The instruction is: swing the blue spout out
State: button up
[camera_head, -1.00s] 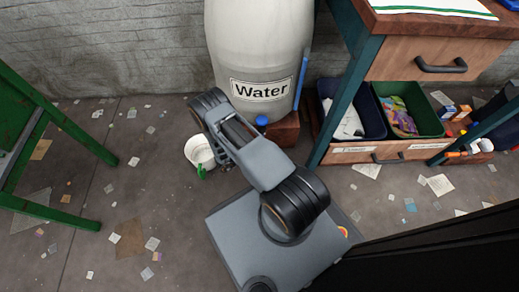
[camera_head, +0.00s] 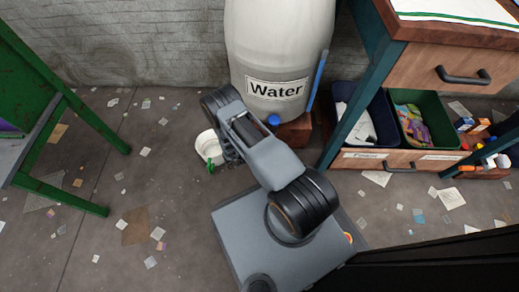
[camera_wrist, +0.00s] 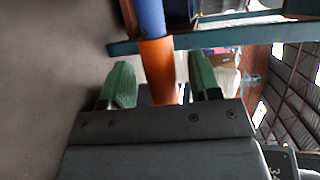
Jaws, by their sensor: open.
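The large white water barrel (camera_head: 277,45) stands by the wall in the head view. A slim blue bar (camera_head: 318,78) stands along its right side, and a blue knob (camera_head: 273,119) sits low on its front. In the wrist view a blue tube (camera_wrist: 152,18) with an orange lower part (camera_wrist: 158,65) runs between the green-padded fingers of my gripper (camera_wrist: 159,72). The fingers are apart, one on each side of it. I cannot tell whether the tube is the bar by the barrel. The head view mostly hides my gripper behind my arm.
A white bucket (camera_head: 209,147) stands on the floor left of the barrel. A wooden workbench (camera_head: 440,62) with a blue bin and a green bin (camera_head: 449,132) beneath is at right. A green frame (camera_head: 62,197) stands at left. Scraps litter the open floor.

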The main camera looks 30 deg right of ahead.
jog(key=w+a+r+p, duration=0.1)
jog(key=a+r+p, duration=0.1)
jog(key=a, duration=1)
jog(key=shift+w+a+r+p, duration=0.2)
jog(key=shift+w+a+p, duration=0.1)
jog(key=shift+a, duration=0.1)
jog(key=shift+r, duration=0.1)
